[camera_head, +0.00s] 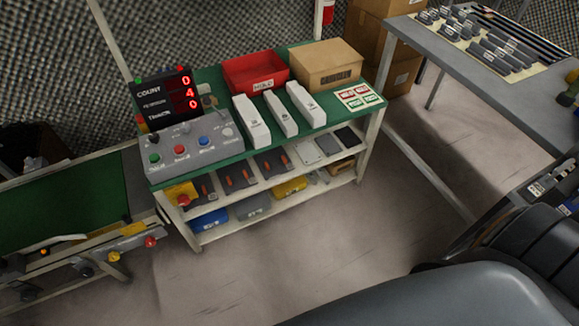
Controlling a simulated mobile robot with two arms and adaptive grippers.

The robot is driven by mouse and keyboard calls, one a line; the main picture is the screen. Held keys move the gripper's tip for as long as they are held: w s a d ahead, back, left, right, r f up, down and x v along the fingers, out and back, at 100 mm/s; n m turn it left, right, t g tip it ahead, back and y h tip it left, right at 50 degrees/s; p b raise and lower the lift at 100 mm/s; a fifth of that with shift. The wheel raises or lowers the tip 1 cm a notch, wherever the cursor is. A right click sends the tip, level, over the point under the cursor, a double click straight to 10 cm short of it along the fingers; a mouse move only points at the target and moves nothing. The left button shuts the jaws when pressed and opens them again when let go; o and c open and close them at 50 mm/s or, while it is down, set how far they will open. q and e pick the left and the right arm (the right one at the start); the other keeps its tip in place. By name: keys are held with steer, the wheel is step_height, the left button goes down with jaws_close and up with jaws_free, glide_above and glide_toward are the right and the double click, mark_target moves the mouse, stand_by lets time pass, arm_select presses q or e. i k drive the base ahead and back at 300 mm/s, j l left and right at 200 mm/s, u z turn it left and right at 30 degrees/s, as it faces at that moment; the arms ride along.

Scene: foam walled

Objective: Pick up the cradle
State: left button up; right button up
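I cannot make out anything that is clearly a cradle. Neither of my grippers can be made out in this view.
Shelves under the bench hold dark trays, a yellow item (290,187) and blue and grey bins. A green-topped conveyor (64,199) is at left. A grey table (487,62) with rows of small grey parts is at right. Floor (330,235) in front is clear.

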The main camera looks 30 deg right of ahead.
mark_target(275, 162)
steer(key=i+l+z, duration=0.25)
steer(key=i+l, duration=0.35)
steer(key=l, duration=0.15)
steer(key=i+l+z, duration=0.3)
steer(key=i+l, duration=0.3)
